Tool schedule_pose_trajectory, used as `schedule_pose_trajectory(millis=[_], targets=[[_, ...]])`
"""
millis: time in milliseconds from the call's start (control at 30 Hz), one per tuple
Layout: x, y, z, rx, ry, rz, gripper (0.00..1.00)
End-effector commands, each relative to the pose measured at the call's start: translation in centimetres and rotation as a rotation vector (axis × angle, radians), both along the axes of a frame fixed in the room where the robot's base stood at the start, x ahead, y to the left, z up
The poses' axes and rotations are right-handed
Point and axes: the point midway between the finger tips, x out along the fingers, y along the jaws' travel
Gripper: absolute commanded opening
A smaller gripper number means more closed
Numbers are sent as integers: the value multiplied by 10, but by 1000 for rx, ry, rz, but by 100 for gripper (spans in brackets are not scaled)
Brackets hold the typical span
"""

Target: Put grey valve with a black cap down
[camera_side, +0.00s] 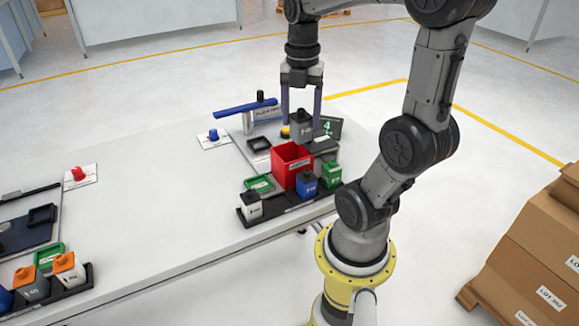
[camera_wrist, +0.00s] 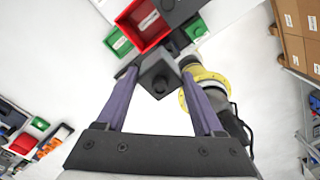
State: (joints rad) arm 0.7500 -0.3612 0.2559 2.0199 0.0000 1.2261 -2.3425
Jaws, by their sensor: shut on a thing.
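My gripper (camera_side: 301,113) points straight down and is shut on the grey valve with a black cap (camera_side: 302,128). The valve is a small grey block, held upright between the two fingers, just behind and above the red bin (camera_side: 283,172) in the side view. I cannot tell whether its underside touches anything. In the wrist view the valve (camera_wrist: 158,72) sits between the fingertips (camera_wrist: 159,80), with its dark cap towards the camera. The red bin (camera_wrist: 128,22) shows beyond it, at the upper left.
A blue lever (camera_side: 245,106) and a display with a green digit (camera_side: 328,127) stand behind. The table's middle (camera_side: 170,200) is clear.

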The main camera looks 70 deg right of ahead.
Motion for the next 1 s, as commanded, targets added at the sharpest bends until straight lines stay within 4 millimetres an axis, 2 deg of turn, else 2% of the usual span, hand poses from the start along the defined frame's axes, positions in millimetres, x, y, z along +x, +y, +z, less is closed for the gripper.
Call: schedule_pose_trajectory(millis=[33,200,300,400,567,867,1000], targets=[[-13,11,7,-6,-6,-2,1],[-47,39,22,-5,-5,-7,1],[-59,49,27,-2,-2,-12,1],[-63,51,31,0,0,-19,1],[-47,35,22,6,6,-23,1],[1,-13,-9,5,5,-22,1],[14,-27,-34,5,5,-22,1]])
